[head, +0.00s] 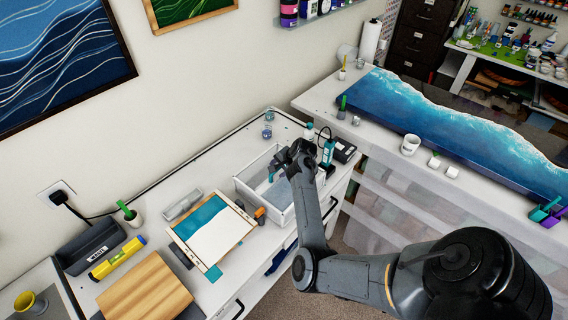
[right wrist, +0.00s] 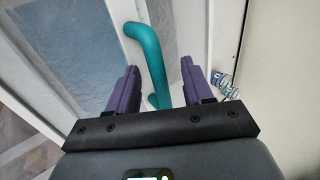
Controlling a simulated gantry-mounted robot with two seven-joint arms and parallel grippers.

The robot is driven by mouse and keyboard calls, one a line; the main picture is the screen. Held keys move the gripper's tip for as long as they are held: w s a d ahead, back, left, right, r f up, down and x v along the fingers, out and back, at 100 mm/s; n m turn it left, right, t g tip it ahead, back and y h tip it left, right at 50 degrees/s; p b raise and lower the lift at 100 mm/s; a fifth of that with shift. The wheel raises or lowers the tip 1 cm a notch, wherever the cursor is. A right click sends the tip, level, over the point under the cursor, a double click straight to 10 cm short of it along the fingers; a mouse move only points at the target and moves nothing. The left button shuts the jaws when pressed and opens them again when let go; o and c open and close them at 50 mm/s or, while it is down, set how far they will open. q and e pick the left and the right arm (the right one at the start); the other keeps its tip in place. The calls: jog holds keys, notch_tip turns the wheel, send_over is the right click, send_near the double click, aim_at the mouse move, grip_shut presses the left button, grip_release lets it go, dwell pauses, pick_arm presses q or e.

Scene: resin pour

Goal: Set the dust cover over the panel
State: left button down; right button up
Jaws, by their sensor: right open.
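The dust cover (head: 243,186) is a white-framed box with clear, greyish panes, standing on the white bench. Its teal bar handle (right wrist: 148,52) shows large in the right wrist view. My right gripper (right wrist: 160,85) is open, its purple fingers on either side of the handle; I cannot tell whether they touch it. In the head view my right arm reaches in from the lower right, and the gripper is over the cover, partly hiding it. The panel (head: 214,237), teal and white on a wooden-edged board, lies uncovered left of and nearer than the cover. My left gripper is not in view.
An orange-ended tool (head: 260,214) lies between panel and cover. A clear tray (head: 182,205) is behind the panel. A yellow level (head: 118,257), a wooden board (head: 148,292) and a grey bin (head: 92,245) fill the left. A teal bottle (head: 328,152) stands right of the cover.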

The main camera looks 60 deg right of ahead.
jog(key=b+v, duration=0.1)
jog(key=v, duration=0.9)
jog(key=s+a+f+n+g+p, duration=0.1)
jog(key=s+f+n+g+p, duration=0.15)
jog(key=s+f, duration=0.4)
jog(key=s+a+n+g+p, duration=0.1)
jog(key=s+a+n, duration=0.3)
jog(key=a, duration=0.5)
jog(key=s+a+n+g+p, duration=0.1)
jog(key=s+a+n, duration=0.35)
jog(key=a, duration=0.35)
jog(key=s+a+n+p, duration=0.1)
jog(key=s+a+n, duration=0.25)
jog(key=a, duration=0.55)
jog(key=a+r+n+t+y, duration=0.1)
jog(key=a+r+n, duration=0.4)
jog(key=a, duration=0.5)
jog(key=shift+r+n, duration=0.4)
jog(key=shift+n, duration=0.85)
jog(key=shift+s+a+t, duration=0.1)
jog(key=shift+t, duration=0.15)
